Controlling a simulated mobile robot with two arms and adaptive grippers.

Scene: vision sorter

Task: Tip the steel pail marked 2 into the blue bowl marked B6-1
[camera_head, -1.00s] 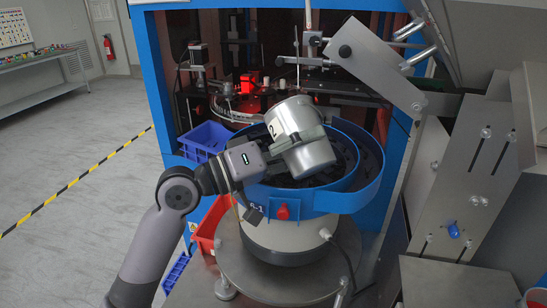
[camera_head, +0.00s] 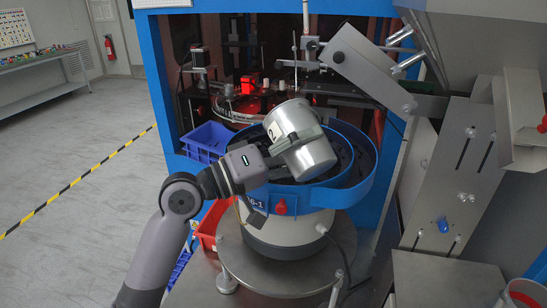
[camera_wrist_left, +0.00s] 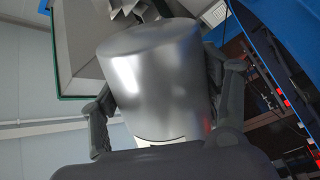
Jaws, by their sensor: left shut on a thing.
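My left gripper (camera_head: 290,143) is shut on the pail's side. In the left wrist view the pail (camera_wrist_left: 155,85) fills the middle, with a finger on each side. The bowl's label, partly hidden, reads about "6-1". Dark small pieces lie in the bowl; the pail hides part of them. The pail's inside is not visible. My right gripper is not in view.
The bowl sits on a pale base (camera_head: 285,235) above a round steel plate (camera_head: 300,262). A blue bin (camera_head: 207,140) and a red bin (camera_head: 207,222) stand to its left. A steel bracket (camera_head: 365,62) hangs close above right. A cable runs at the lower right.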

